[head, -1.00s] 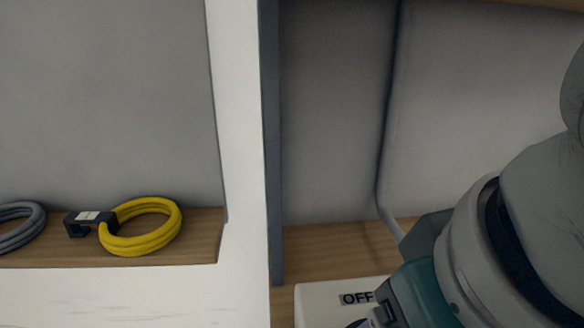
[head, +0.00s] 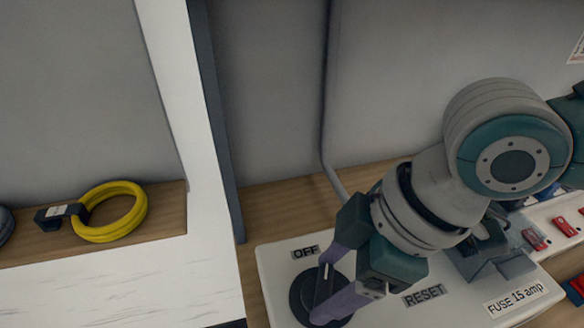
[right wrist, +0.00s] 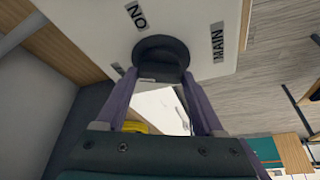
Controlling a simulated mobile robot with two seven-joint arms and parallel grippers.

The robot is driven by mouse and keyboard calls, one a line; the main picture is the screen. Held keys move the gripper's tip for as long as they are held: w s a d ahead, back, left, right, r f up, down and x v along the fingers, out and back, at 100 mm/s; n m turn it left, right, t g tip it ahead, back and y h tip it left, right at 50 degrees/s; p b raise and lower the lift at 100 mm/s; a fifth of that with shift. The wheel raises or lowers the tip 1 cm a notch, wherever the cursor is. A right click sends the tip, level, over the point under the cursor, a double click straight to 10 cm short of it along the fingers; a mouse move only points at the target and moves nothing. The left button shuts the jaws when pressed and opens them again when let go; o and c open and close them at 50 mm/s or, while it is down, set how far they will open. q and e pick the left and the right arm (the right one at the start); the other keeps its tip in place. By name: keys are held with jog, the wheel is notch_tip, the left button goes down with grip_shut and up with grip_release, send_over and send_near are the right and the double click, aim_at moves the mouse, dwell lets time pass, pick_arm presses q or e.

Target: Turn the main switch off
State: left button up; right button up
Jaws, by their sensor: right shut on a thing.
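The main switch is a round dark rotary knob (head: 303,296) on a white panel (head: 278,262). An OFF label (head: 305,252) sits above it in the head view. In the right wrist view the dark knob (right wrist: 160,48) lies between the fingertips, with an ON label (right wrist: 136,15) and a MAIN label (right wrist: 217,41) beside it. My right gripper (head: 328,292) is shut on the knob's raised handle, one purple finger on each side. It also shows in the right wrist view (right wrist: 160,80). The fingers partly hide the handle, so its exact pointing is hard to tell. My left gripper is not in view.
The panel also bears a RESET label (head: 425,295), a FUSE 15 amp label (head: 515,298) and red fuses (head: 535,239). A grey conduit rises behind the panel.

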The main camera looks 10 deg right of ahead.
jog(key=n+g, duration=0.1)
jog(key=n, duration=0.2)
jog(key=shift+w+f+n+b, duration=0.1)
jog(key=shift+w+n+b, duration=0.05)
jog(key=shift+n+b, duration=0.25)
jog(key=shift+d+n+g, duration=0.1)
jog(key=shift+n+g, duration=0.3)
jog(key=shift+n, duration=0.3)
jog(key=o, duration=1.4)
jog(key=shift+r, duration=0.2)
jog(key=v, duration=0.9)
jog(key=shift+w+d+r, duration=0.1)
jog(key=shift+d+r, duration=0.15)
jog(key=shift+r, duration=0.05)
